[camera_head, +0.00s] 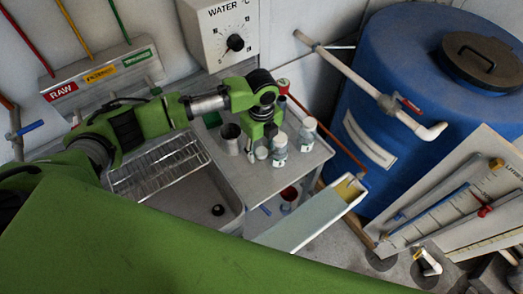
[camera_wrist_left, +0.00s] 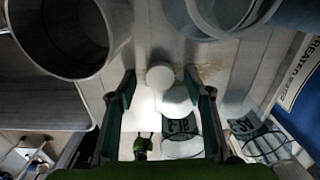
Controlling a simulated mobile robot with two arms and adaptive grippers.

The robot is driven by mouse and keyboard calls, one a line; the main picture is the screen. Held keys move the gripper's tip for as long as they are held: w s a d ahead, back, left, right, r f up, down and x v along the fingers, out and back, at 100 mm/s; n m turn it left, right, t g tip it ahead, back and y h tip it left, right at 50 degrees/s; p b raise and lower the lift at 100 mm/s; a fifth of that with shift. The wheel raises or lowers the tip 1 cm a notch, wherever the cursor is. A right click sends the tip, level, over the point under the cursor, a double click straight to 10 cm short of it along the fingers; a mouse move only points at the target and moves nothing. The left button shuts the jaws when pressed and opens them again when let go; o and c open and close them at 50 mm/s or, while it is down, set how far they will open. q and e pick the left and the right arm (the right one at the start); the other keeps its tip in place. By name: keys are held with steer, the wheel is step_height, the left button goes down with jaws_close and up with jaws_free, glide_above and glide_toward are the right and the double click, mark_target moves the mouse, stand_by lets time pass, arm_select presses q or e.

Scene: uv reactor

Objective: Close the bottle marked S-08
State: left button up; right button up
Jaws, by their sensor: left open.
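Small clear bottles with pale tops and green-and-white labels stand on the grey table (camera_head: 270,185): a front bottle (camera_head: 279,155) and a right bottle (camera_head: 307,138). Their label text is too small to read, so I cannot tell which is S-08. My left gripper (camera_head: 254,148) points down just left of the front bottle. In the left wrist view the open left gripper (camera_wrist_left: 160,80) has a round white top and a labelled bottle (camera_wrist_left: 182,128) showing between and beyond its fingers. Contact cannot be told. My right gripper is not in view.
A metal cup (camera_head: 230,139) stands close left of the gripper. A sink with a wire rack (camera_head: 158,168) lies further left. A blue barrel (camera_head: 400,100) and a pipe (camera_head: 345,68) are at the right. A pale open channel (camera_head: 305,215) passes the table's front edge.

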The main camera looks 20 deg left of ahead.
mark_target(262, 151)
arm_select(q)
steer(key=shift+c, duration=0.5)
steer(key=c, duration=0.7)
steer(key=shift+r, duration=0.15)
step_height(262, 151, up, 18)
steer(key=b, duration=0.4)
